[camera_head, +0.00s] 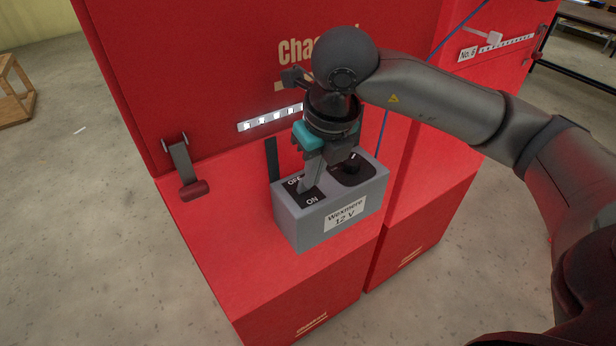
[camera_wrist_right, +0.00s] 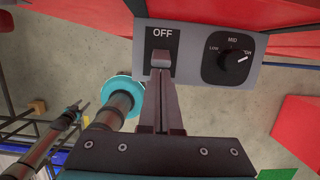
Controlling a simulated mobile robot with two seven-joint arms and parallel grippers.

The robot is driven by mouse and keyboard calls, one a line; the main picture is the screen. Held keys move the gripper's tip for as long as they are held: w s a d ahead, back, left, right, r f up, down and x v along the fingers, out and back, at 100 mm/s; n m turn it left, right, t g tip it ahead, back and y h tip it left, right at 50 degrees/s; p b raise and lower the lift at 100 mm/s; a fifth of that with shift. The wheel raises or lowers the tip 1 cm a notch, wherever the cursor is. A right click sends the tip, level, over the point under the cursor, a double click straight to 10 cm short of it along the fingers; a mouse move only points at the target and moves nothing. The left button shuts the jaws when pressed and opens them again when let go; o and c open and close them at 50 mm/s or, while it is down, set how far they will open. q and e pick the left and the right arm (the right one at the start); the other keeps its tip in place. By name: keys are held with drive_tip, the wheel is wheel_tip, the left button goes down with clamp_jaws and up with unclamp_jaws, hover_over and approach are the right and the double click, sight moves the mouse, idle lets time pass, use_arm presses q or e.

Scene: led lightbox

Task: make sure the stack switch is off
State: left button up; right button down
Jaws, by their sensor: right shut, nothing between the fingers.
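The stack switch sits on a black plate (camera_head: 308,199) marked OFF at the far end and ON at the near end. The plate is on top of a grey box (camera_head: 290,222) labelled "Wexmere 12 V". My right gripper (camera_head: 303,188) points down over the plate, shut and empty, and hides most of the lever. In the right wrist view the closed fingertips (camera_wrist_right: 160,72) are at the switch lever (camera_wrist_right: 160,57), just below the word OFF. I cannot tell the lever's tilt or whether they touch. The LED strip (camera_head: 262,121) behind shows bright white lights.
A black dial (camera_head: 352,172) is beside the switch; in the right wrist view its pointer (camera_wrist_right: 242,58) is toward the right-hand mark. A blue cable (camera_head: 383,140) runs behind the box.

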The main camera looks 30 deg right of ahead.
drive_tip(key=shift+w+a+f, duration=0.1)
drive_tip(key=shift+w+f, duration=0.15)
drive_tip(key=shift+w, duration=0.55)
drive_tip(key=shift+s, duration=0.15)
drive_tip(key=shift+s+b, duration=0.4)
drive_tip(key=shift+s, duration=0.2)
drive_tip(key=w+p+v, duration=0.1)
drive_tip(key=p+v, duration=0.3)
drive_tip(key=v, duration=0.3)
drive_tip(key=shift+w+r+p, duration=0.3)
drive_tip(key=shift+w+p, duration=0.05)
drive_tip(key=shift+w, duration=0.3)
